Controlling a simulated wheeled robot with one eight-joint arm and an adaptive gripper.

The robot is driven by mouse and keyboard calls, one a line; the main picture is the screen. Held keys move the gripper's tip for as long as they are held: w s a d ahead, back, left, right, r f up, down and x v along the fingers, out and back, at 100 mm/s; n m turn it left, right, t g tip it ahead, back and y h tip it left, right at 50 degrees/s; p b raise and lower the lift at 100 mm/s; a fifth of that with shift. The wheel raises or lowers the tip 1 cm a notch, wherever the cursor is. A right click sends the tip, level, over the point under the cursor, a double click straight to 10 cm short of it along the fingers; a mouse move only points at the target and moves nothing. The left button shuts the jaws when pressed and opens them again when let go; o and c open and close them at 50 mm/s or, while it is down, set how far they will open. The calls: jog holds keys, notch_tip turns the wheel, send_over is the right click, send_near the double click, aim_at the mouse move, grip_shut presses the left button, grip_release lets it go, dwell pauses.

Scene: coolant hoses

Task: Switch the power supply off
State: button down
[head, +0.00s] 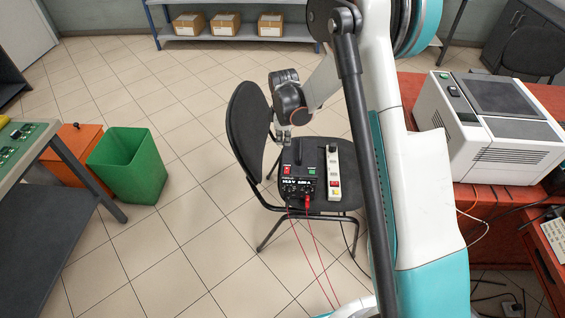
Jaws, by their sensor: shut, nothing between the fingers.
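The power supply (299,188) is a small black box on the seat of a dark chair (247,128). Its front panel shows lit white digits, a red switch (287,170) at the upper left and a green part (311,170) at the upper right. Red leads run from its front down to the floor. Whether the switch is on or off is too small to tell. My gripper (284,143) is shut and empty, just above and behind the left side of the power supply. It appears apart from the box; its fingertips are small and hard to make out.
A white power strip (334,178) with a red switch lies right of the power supply on the seat. A green bin (127,165) and an orange box (77,150) stand left. A white machine (490,125) sits on the red bench at right.

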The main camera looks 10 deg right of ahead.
aim_at(284, 172)
jog(key=f+b, duration=0.2)
jog(key=f, duration=0.3)
jog(key=w+f+b, duration=0.1)
jog(key=f+b, duration=0.1)
jog(key=f, duration=0.3)
jog(key=w+f+b, duration=0.1)
jog(key=f+b, duration=0.1)
jog(key=f, duration=0.3)
jog(key=shift+d+f, duration=0.25)
jog(key=shift+f, duration=0.15)
jog(key=shift+w+d+f+g, duration=0.1)
jog(key=shift+w+f+g, duration=0.25)
jog(key=shift+g, duration=0.55)
jog(key=shift+f, duration=0.1)
jog(key=shift+s, duration=0.2)
jog(key=shift+s+a, duration=0.2)
jog(key=shift+s, duration=0.45)
